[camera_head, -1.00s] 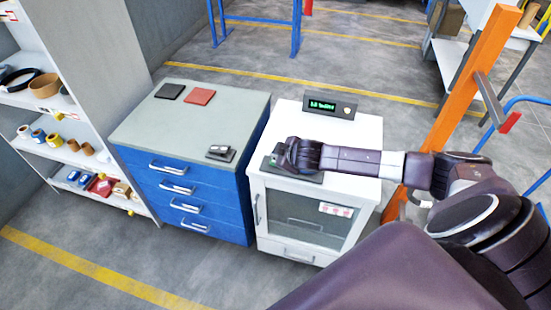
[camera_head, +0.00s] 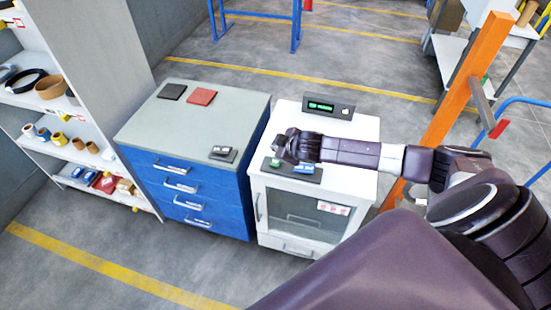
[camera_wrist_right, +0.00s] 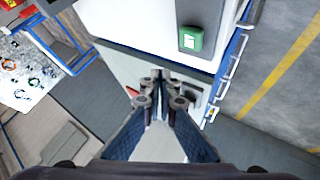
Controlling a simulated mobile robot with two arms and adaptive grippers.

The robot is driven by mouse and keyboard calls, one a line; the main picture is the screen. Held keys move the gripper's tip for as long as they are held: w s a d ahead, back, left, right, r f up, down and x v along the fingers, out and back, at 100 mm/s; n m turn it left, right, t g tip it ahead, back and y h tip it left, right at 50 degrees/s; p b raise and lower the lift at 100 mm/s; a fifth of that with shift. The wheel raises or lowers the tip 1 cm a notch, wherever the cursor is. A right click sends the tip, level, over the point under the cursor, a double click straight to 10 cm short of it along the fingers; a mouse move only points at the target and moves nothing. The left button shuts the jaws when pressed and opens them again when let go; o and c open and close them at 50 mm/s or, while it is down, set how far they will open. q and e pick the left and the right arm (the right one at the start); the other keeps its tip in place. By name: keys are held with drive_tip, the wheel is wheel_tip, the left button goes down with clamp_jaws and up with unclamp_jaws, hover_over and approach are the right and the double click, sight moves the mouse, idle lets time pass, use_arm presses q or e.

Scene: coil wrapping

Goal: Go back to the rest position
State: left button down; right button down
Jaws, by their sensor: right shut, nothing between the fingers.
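My right gripper (camera_head: 284,148) is over the white cabinet (camera_head: 355,187), just above the dark panel (camera_head: 308,172) on its top. A green button (camera_head: 275,162) and a blue item (camera_head: 304,168) show on that panel. The gripper is shut and empty. In the right wrist view its fingers (camera_wrist_right: 162,88) are together, with a green box-shaped button (camera_wrist_right: 190,38) ahead of them. My left gripper is not in view.
A display box (camera_head: 329,107) stands at the cabinet's back. A blue drawer unit (camera_head: 190,196) with a grey top is to the left, and a shelf (camera_head: 55,105) with tape rolls is farther left. An orange post (camera_head: 462,100) rises at right.

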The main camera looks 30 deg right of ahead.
idle(0.7)
drive_tip(key=s+a+f+g+y, duration=0.1)
drive_tip(key=s+a+f, duration=0.1)
drive_tip(key=s+a, duration=0.55)
drive_tip(key=s+a+f+g+y, duration=0.1)
drive_tip(key=s+a, duration=0.4)
drive_tip(key=a, duration=0.6)
drive_tip(key=s+d+r+m+g, duration=0.1)
drive_tip(key=s+m+g, duration=0.15)
drive_tip(key=s, duration=0.75)
drive_tip(key=s+r+m+g, duration=0.1)
drive_tip(key=s+r+m, duration=0.15)
drive_tip(key=s, duration=0.75)
wheel_tip(320, 180, down, 34)
drive_tip(key=s+g+b, duration=0.2)
drive_tip(key=s+b, duration=0.1)
drive_tip(key=b, duration=0.3)
drive_tip(key=s+d+f+b, duration=0.1)
drive_tip(key=s+f+b, duration=0.1)
drive_tip(key=s+f, duration=0.6)
drive_tip(key=s+d+f+b, duration=0.1)
drive_tip(key=s+d+f, duration=0.1)
drive_tip(key=s+f, duration=0.6)
wheel_tip(320, 180, down, 3)
drive_tip(key=shift+d+r+g+h+b, duration=0.1)
drive_tip(key=shift+d+g+h+b, duration=0.2)
drive_tip(key=shift+g+h+b, duration=0.1)
